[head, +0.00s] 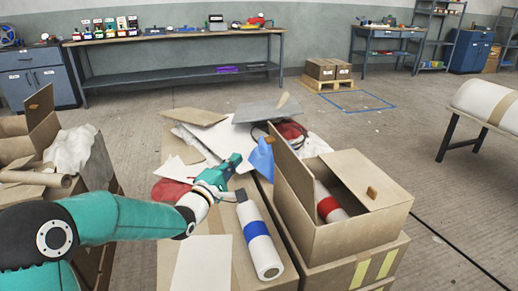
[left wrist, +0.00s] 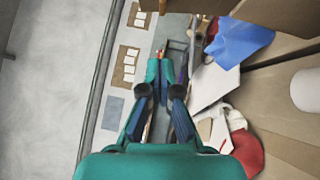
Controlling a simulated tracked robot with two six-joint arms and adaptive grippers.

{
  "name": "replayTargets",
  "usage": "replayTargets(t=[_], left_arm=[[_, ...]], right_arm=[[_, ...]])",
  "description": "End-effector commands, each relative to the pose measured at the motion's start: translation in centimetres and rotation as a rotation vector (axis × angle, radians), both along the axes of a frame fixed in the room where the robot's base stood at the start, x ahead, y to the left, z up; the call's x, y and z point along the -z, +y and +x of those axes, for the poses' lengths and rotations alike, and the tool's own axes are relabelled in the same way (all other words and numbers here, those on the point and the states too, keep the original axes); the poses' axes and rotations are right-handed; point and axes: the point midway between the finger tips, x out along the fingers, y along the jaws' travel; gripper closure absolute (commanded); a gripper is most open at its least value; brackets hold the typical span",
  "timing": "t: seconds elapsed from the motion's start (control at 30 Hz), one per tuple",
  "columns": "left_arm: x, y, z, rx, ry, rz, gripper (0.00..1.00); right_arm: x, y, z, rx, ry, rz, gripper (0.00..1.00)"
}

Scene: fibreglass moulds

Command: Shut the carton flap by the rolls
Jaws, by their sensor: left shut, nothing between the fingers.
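An open carton (head: 345,228) stands at the right on another box. One flap (head: 292,180) stands up on its left side; another flap (head: 366,174) with a tan tab lies over its right part. A white roll with a red band (head: 329,207) is inside. A white roll with a blue band (head: 258,240) lies left of the carton. At the far left, another carton has a raised flap (head: 40,106) with a tab, near brown rolls (head: 35,178). My left gripper (head: 236,158) is shut and empty, left of the right carton's raised flap; it also shows in the left wrist view (left wrist: 160,66).
Flat cardboard sheets (head: 200,117), a blue cloth (head: 261,158) and a red cloth (head: 170,191) lie around the gripper. A white crumpled sheet (head: 70,150) lies by the left carton. A long workbench (head: 180,38) stands behind; open floor lies between.

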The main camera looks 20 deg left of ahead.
Motion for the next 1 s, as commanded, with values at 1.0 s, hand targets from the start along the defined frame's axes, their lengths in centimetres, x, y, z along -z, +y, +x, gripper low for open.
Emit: replayTargets(t=[1.0], left_arm=[[-1.3,-4.6,7.8,-0.002,0.002,0.000,1.00]], right_arm=[[0.7,0.0,0.0,-0.001,0.001,0.000,0.02]])
